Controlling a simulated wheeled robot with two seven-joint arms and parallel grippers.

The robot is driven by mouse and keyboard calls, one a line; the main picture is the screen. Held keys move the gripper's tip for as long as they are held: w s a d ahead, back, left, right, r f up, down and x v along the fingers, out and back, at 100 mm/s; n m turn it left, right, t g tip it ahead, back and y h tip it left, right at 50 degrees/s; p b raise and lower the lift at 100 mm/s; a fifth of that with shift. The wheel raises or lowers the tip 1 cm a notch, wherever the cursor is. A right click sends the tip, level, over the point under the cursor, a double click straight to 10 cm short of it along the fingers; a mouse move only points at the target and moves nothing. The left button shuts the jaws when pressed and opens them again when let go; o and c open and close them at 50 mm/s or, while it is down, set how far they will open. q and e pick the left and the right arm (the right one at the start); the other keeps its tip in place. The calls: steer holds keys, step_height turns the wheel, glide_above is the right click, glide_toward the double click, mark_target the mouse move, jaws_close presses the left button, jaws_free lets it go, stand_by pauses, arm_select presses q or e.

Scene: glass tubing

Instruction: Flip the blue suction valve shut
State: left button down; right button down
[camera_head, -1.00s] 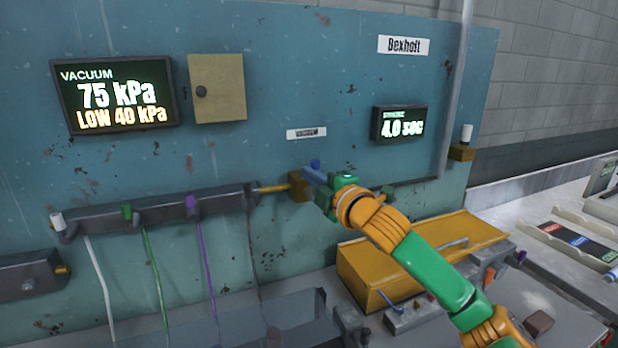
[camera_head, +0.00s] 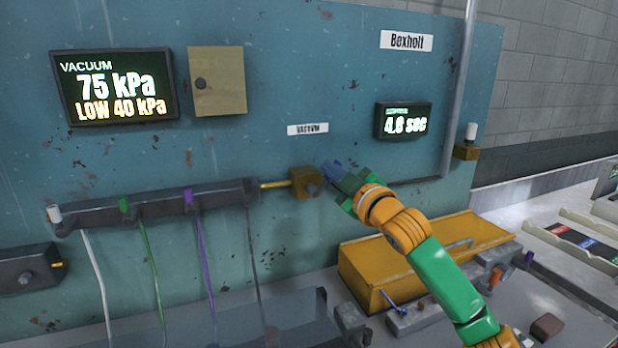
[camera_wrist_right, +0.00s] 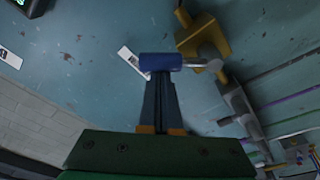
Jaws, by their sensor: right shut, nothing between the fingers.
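The brass valve body (camera_head: 303,183) sits on the teal panel at the right end of the brass pipe, below a VACUUM label. A round grey hub is on its front. The blue valve handle (camera_head: 328,168) lies up and to the right of the hub. In the right wrist view the blue handle (camera_wrist_right: 160,62) joins a metal stem leading to the brass body (camera_wrist_right: 205,38). My right gripper (camera_head: 342,177) is shut and empty, its tips at the handle. In the wrist view its fingers (camera_wrist_right: 160,82) end against or just behind the handle; contact is unclear. My left gripper is out of view.
A grey manifold (camera_head: 155,206) with coloured taps and hanging tubes runs left of the valve. A yellow box (camera_head: 425,262) stands on the bench below my right arm. A vacuum display (camera_head: 115,87) hangs at upper left. The panel above the valve is mostly clear.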

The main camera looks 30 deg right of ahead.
steer(key=shift+s+d+f+m+h+b, duration=0.15)
steer(key=shift+d+f+m+h+b, duration=0.35)
steer(key=shift+m, duration=1.25)
steer(key=shift+s+d+f+m+h+b, duration=0.2)
steer(key=shift+d+f+m, duration=0.5)
steer(key=shift+m, duration=1.1)
steer(key=shift+s+d+f+m+h+b, duration=0.1)
steer(key=shift+d+f+m+h+b, duration=0.35)
steer(key=shift+m, duration=1.3)
steer(key=shift+f, duration=0.3)
step_height(320, 180, up, 5)
steer(key=p, duration=0.6)
steer(key=f+b+v, duration=0.1)
steer(key=b+v, duration=0.5)
steer(key=v, duration=0.3)
steer(key=shift+s+d+f, duration=0.1)
